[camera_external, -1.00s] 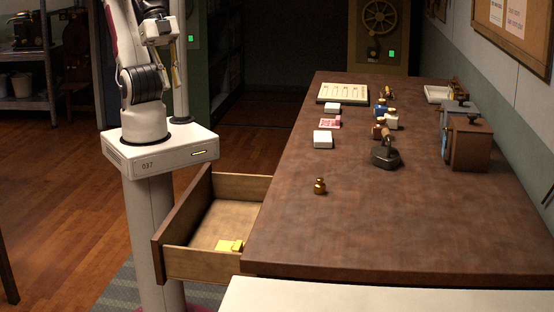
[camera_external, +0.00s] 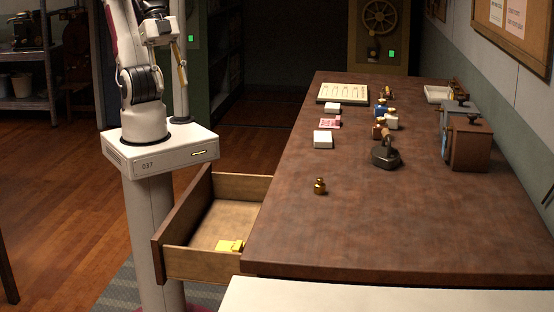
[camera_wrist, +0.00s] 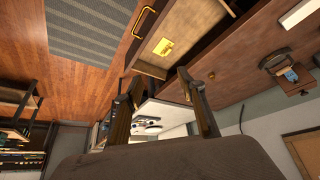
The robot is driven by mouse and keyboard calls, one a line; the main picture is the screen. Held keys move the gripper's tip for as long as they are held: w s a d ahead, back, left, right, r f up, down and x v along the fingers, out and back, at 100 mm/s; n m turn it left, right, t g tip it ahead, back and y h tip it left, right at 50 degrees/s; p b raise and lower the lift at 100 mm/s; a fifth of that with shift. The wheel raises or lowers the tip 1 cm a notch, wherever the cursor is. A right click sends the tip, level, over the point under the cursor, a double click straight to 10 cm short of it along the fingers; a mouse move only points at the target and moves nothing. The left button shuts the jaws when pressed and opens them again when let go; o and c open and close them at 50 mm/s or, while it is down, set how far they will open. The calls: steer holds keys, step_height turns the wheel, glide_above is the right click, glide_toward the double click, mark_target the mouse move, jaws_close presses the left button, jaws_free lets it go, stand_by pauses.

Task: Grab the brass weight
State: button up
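The brass weight (camera_external: 320,186) is a small golden knobbed piece standing upright on the bare front part of the brown table (camera_external: 400,225), near its left edge. My gripper (camera_external: 181,68) is up at the left, above my base and far from the weight. In the wrist view my gripper (camera_wrist: 160,77) shows two fingers spread wide, with nothing held between them.
An open drawer (camera_external: 168,228) with a yellow object (camera_external: 230,246) inside juts out left of the table. White boxes (camera_external: 323,140), a dark iron-like tool (camera_external: 386,156) and a brown box (camera_external: 469,145) stand farther back. The table around the weight is clear.

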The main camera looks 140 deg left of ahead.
steer(key=w+f+n+t, duration=0.2)
steer(key=w, duration=1)
steer(key=w+f+n+t, duration=0.2)
steer(key=w, duration=1.1)
steer(key=n+y, duration=0.5)
steer(key=y, duration=0.3)
glide_toward(320, 182)
steer(key=shift+w+d+f+g, duration=0.1)
steer(key=shift+w+f+g, duration=0.05)
steer(key=shift+w, duration=0.4)
steer(key=shift+w+d+f+g, duration=0.1)
steer(key=shift+w+f+g, duration=0.05)
steer(key=shift+w, duration=0.4)
steer(key=shift+s+a+f+y, duration=0.2)
steer(key=shift+a+f+y, duration=0.15)
steer(key=shift+a, duration=0.25)
steer(key=shift+x, duration=1.35)
steer(key=shift+f, duration=0.1)
steer(key=shift+s+a+x, duration=0.15)
steer(key=shift+x, duration=1.1)
steer(key=shift+s+a+x, duration=0.1)
steer(key=shift+a+x, duration=0.05)
steer(key=shift+x, duration=1.15)
